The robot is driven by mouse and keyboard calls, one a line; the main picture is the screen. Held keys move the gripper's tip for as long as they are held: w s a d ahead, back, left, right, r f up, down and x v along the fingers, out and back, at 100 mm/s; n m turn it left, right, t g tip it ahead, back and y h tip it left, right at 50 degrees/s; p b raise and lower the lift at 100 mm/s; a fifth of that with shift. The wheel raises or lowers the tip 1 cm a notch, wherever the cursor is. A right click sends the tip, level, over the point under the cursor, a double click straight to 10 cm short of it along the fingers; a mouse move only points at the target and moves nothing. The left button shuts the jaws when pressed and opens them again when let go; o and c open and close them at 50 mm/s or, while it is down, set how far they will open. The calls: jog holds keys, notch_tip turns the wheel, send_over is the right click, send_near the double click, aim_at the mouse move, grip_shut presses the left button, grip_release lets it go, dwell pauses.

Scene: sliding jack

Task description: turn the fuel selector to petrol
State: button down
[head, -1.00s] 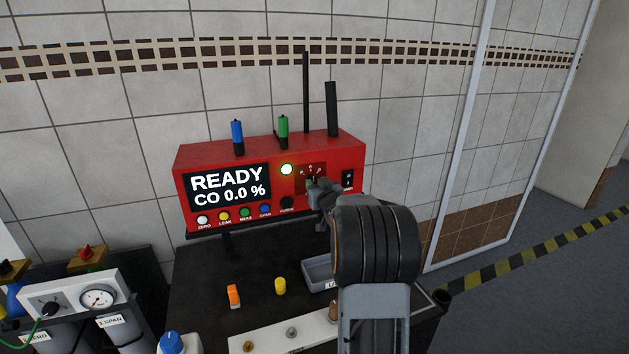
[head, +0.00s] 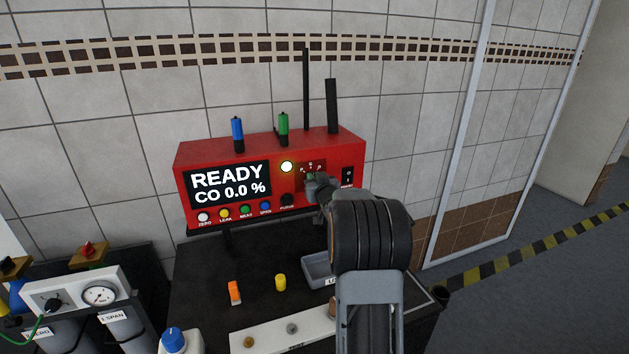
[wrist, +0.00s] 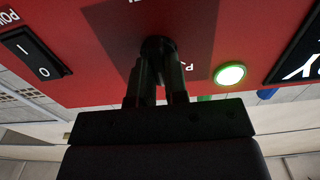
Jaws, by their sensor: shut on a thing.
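The fuel selector (wrist: 158,46) is a dark round knob on a darker red panel with small white marks. My gripper (wrist: 158,75) is shut on the knob, with one finger on each side. In the head view my gripper (head: 318,184) reaches the panel from the right, and my arm covers part of it. The knob's pointer is hidden by the fingers, so I cannot tell its setting. One letter P shows beside the knob in the wrist view.
A lit green lamp (wrist: 229,75) is close beside the selector, and a black power switch (wrist: 36,54) is on its other side. Coloured buttons line the analyser's lower front. An orange piece (head: 234,292), a yellow piece (head: 280,283) and a grey tray (head: 318,270) are on the bench.

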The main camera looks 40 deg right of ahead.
jog(key=shift+f+n+b, duration=0.1)
jog(key=shift+n+b, duration=0.2)
jog(key=shift+b, duration=0.35)
jog(key=shift+a+n+b, duration=0.15)
jog(key=shift+n+b, duration=4.35)
jog(key=shift+b, duration=0.15)
jog(key=c, duration=1.1)
grip_release()
jog(key=shift+c, duration=0.2)
